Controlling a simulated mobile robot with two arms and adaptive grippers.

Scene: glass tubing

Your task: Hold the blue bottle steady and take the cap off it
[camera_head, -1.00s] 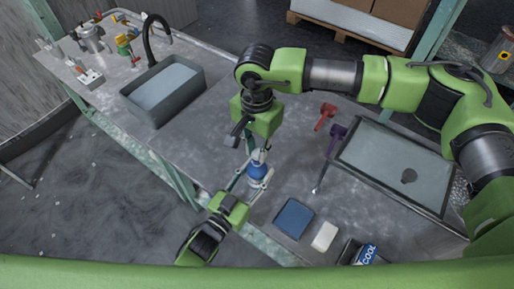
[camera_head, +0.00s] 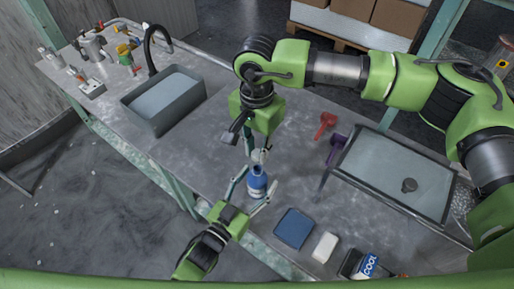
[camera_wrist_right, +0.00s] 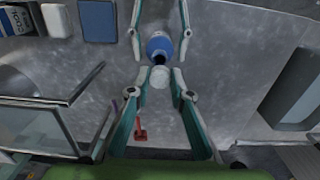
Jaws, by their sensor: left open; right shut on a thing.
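The blue bottle (camera_head: 257,182) stands near the front edge of the worktop, and its dark open mouth shows in the right wrist view, where the bottle (camera_wrist_right: 160,46) is at the top middle. My left gripper (camera_head: 253,190) is open, with one finger on each side of the bottle. The white cap (camera_wrist_right: 160,77) is between the fingertips of my right gripper (camera_wrist_right: 160,85), which is shut on it. In the head view the cap (camera_head: 259,157) is just above the bottle, apart from its mouth.
A blue pad (camera_head: 294,228), a white block (camera_head: 324,247) and a box with a blue label (camera_head: 365,265) lie right of the bottle. A tray (camera_head: 395,180), a red tool (camera_head: 326,122) and a purple tool (camera_head: 336,148) lie farther back. A grey basin (camera_head: 163,98) is left.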

